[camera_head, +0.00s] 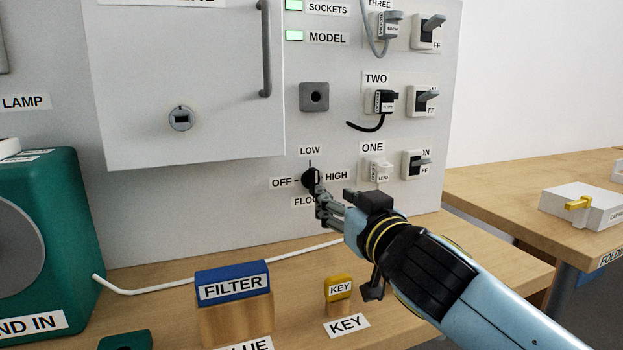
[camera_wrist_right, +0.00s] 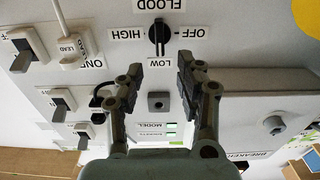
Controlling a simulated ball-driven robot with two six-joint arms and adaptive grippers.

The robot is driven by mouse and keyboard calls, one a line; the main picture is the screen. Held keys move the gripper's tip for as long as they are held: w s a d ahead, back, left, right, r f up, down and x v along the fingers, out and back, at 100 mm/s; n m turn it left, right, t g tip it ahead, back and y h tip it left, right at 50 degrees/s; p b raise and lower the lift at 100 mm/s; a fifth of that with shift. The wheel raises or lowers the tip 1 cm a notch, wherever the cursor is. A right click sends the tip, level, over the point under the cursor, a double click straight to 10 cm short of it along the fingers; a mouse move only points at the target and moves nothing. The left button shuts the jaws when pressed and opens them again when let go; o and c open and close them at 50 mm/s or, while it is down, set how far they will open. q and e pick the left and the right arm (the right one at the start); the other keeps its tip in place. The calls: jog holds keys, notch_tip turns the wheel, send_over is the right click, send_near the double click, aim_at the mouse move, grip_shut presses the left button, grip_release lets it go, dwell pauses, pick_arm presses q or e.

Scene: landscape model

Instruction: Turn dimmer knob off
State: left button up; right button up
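The dimmer knob (camera_head: 311,180) is black and round, on the grey upright panel. OFF is at its left, LOW above, HIGH at its right and FLOOD below. In the right wrist view, which is upside down, the knob (camera_wrist_right: 159,38) has its bar upright, in line with LOW. My right gripper (camera_head: 322,200) is in front of the knob and partly overlaps it in the head view. In the right wrist view the gripper (camera_wrist_right: 159,72) is open, its fingers apart and nothing between them; the knob lies just beyond the tips. My left gripper is out of view.
Switches ONE (camera_head: 416,164), TWO (camera_head: 421,101) and a third stand right of the knob, with plugs beside them. A cabinet door (camera_head: 190,80) is at upper left. Below, a blue FILTER block (camera_head: 232,281) and a yellow KEY (camera_head: 339,287) stand on the wooden bench.

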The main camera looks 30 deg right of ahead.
aim_at(317, 182)
jog(key=x, duration=0.5)
jog(key=shift+r, duration=0.15)
jog(key=x, duration=0.3)
jog(key=shift+w+d, duration=0.1)
jog(key=shift+w, duration=0.25)
jog(key=shift+w+d, duration=0.1)
jog(key=shift+w, duration=0.3)
jog(key=shift+c, duration=0.3)
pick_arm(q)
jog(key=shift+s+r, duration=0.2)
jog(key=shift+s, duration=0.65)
pick_arm(e)
grip_shut()
